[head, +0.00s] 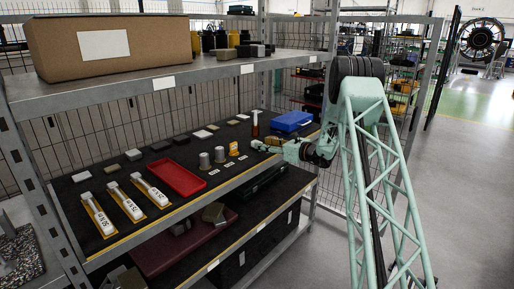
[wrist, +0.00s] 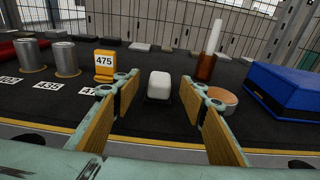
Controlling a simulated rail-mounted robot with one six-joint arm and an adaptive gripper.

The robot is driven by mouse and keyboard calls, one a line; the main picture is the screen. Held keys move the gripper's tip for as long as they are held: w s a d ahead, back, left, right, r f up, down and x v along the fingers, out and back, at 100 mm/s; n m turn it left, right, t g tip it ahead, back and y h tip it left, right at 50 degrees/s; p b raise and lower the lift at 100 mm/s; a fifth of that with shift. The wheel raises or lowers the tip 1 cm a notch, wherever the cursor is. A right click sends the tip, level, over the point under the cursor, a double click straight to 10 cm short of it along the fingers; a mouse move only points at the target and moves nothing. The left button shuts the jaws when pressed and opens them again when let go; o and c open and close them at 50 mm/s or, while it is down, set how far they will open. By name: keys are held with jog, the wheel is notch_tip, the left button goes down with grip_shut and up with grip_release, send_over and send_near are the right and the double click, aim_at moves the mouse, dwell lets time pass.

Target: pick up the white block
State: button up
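The white block (wrist: 158,84) is a small rounded piece on the dark shelf mat, in the middle of the wrist view. My gripper (wrist: 160,97) is open, with one wooden-looking finger pad to the left of the block and one to the right. Gaps show on both sides, so neither finger appears to touch it. In the head view my gripper (head: 264,146) reaches in over the right end of the middle shelf. I cannot make out the white block there; my gripper seems to hide it.
A yellow 475 marker (wrist: 104,65) and metal cylinders (wrist: 65,58) stand left. An amber tube with a white top (wrist: 208,53), a round disc (wrist: 222,96) and a blue case (wrist: 288,88) are close on the right. The upper shelf (head: 150,85) hangs above.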

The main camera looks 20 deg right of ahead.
aim_at(257, 141)
jog(key=shift+w, duration=0.15)
jog(key=shift+b+x, duration=0.5)
jog(key=shift+x, duration=2.05)
jog(key=shift+c, duration=0.9)
jog(key=c, duration=0.8)
jog(key=shift+r, duration=0.15)
jog(key=shift+c, duration=0.2)
jog(key=shift+r+p, duration=0.5)
jog(key=shift+r, duration=1.3)
jog(key=shift+s+a+f, duration=0.1)
jog(key=shift+s+a, duration=0.1)
jog(key=shift+s, duration=0.5)
jog(key=s+a+r+p, duration=0.1)
jog(key=s+a, duration=0.4)
jog(key=s, duration=0.8)
jog(key=shift+s+r, duration=0.2)
jog(key=shift+s, duration=0.1)
